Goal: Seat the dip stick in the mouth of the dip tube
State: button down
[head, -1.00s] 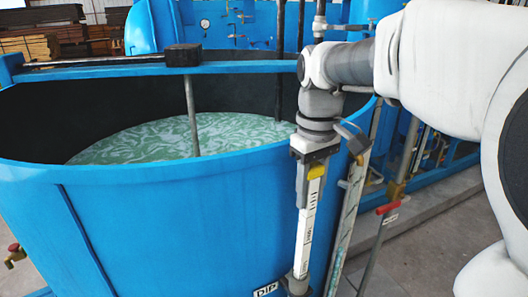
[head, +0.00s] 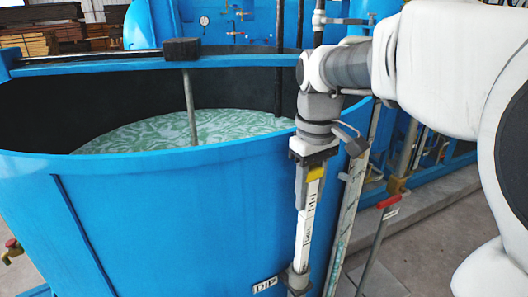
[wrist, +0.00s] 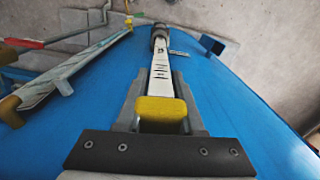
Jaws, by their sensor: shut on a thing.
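The dip stick (head: 307,222) is a flat white scale stick with dark marks and a yellow top, held nearly upright along the outside of the blue tank. My gripper (head: 309,182) is shut on it just below the yellow top (wrist: 161,110). The dip tube (head: 298,281) is a grey pipe with a collar, low on the tank wall beside a DIP label (head: 265,284). In the wrist view the white stick (wrist: 161,65) runs down to the tube collar (wrist: 159,34). Its lower end appears to be at or inside the mouth; the depth is hidden.
The open blue tank (head: 150,225) holds greenish liquid (head: 185,132). A slanted sight gauge (head: 346,215) stands close to the right of the stick. A red-handled valve pipe (head: 387,202) is further right. Bare floor (head: 425,235) lies beyond.

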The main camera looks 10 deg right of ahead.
aim_at(302, 256)
jog(key=shift+f+b, duration=6.15)
jog(key=shift+f, duration=2.85)
jog(key=shift+c, duration=2.3)
grip_release()
jog(key=shift+r, duration=0.1)
